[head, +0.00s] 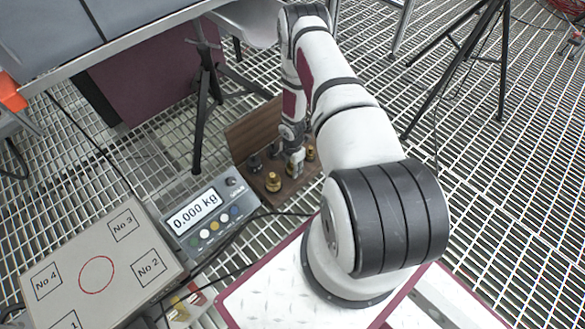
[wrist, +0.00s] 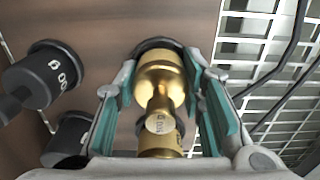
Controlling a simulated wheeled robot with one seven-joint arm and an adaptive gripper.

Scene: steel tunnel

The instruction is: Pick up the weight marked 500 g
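Several brass and black weights stand on a brown wooden board on the floor in the head view. My gripper (head: 297,165) is low over the board, among the brass weights. In the wrist view my gripper (wrist: 158,105) is open, its teal-padded fingers on either side of a brass weight (wrist: 160,80), with gaps showing on both sides. Another brass piece is partly visible at the bottom of that view. The marking on the brass weight is too small to read. A black weight (wrist: 45,75) at the left bears a partly legible white marking. Another brass weight (head: 273,182) stands in front of my gripper.
A scale (head: 210,215) reading 0.000 kg stands left of the wooden board (head: 250,128). A grey box (head: 100,265) with numbered squares and a red circle is farther left. Tripod legs (head: 203,95) stand behind the scale. Cables cross the grating floor.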

